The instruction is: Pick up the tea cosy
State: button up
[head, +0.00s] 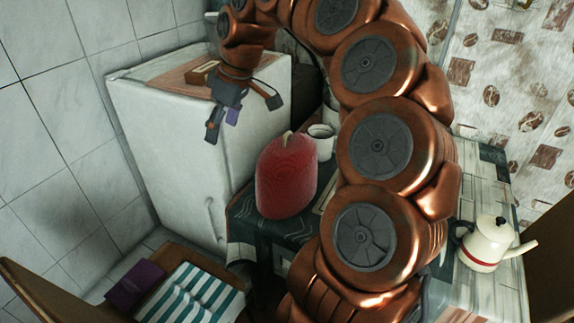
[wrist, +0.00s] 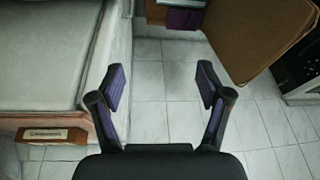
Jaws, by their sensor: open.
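The tea cosy (head: 286,175) is a red, rounded dome with a pale tip. It stands upright near the left edge of the table (head: 250,232) in the head view. I do not see it in the wrist view. My gripper (head: 243,117) is up and to the left of the cosy in the picture, in front of the white fridge, and apart from the cosy. In the wrist view my gripper (wrist: 162,85) has its two fingers wide apart, with only tiled floor between them.
A white fridge (head: 150,135) stands at left, with a small wooden box (head: 201,72) on top. A white mug (head: 322,140) stands right behind the cosy. A cream kettle (head: 488,243) is at right. A striped cloth (head: 195,297) and a purple object (head: 135,284) lie low at left.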

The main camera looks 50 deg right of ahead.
jog(key=w+d+f+m+b, duration=0.1)
jog(key=w+d+f, duration=0.1)
jog(key=d, duration=1.1)
jog(key=m+t, duration=0.1)
send_near(290, 133)
jog(key=w+a+f, duration=0.1)
jog(key=f, duration=0.1)
jog(key=shift+h, duration=0.4)
jog(key=shift+x, duration=3.9)
jog(key=shift+s+a, duration=0.1)
grip_shut()
